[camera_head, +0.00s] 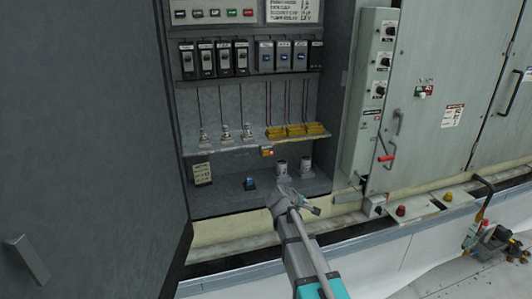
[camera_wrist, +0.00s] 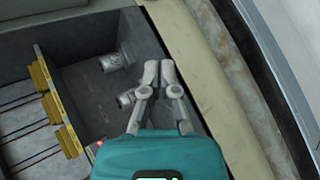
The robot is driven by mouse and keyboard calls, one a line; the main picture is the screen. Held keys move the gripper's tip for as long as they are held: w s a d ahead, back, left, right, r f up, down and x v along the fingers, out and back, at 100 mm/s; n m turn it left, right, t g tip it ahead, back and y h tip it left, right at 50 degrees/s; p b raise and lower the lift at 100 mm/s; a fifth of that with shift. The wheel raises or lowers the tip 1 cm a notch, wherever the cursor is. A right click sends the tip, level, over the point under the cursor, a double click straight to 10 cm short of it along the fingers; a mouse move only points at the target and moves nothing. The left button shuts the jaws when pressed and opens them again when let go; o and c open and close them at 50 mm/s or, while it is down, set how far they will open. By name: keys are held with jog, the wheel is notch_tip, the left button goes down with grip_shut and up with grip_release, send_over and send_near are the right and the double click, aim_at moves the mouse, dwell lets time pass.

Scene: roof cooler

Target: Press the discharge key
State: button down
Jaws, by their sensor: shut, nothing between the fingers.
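No key is readably labelled as discharge in either view. A small yellow unit with a red part (camera_head: 267,151) sits on the front edge of the cabinet shelf; a red spot beside my gripper in the wrist view (camera_wrist: 99,143) may be the same unit. My gripper (camera_head: 314,208) is low at the open cabinet's front edge, below and right of that unit.
Two grey cylinders (camera_head: 281,168) (camera_head: 305,166) stand on the cabinet floor close behind my gripper. A blue item (camera_head: 250,183) and a tagged block (camera_head: 202,173) stand further left. Yellow bars (camera_head: 296,130) line the shelf. The open door (camera_head: 95,150) bounds the left.

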aim_at(269, 155)
jog(key=w+a+r+n+t+p, duration=0.1)
jog(key=w+a+r+n+t, duration=0.4)
jog(key=w+a+r+n, duration=0.3)
jog(key=w+a, duration=0.2)
jog(key=a, duration=0.1)
jog(key=shift+r, duration=0.15)
jog(key=shift+w, duration=0.25)
jog(key=w+a, duration=0.2)
jog(key=w, duration=0.6)
jog(key=shift+a, duration=0.35)
jog(key=shift+w, duration=0.1)
dwell(1.2)
jog(key=shift+w+a, duration=0.15)
jog(key=shift+w, duration=0.15)
jog(key=shift+w+a, duration=0.1)
jog(key=shift+w, duration=0.25)
dwell(1.0)
jog(key=shift+s, duration=0.15)
jog(key=shift+s+d, duration=0.25)
jog(key=shift+s, duration=0.35)
jog(key=shift+s, duration=0.1)
dwell(0.4)
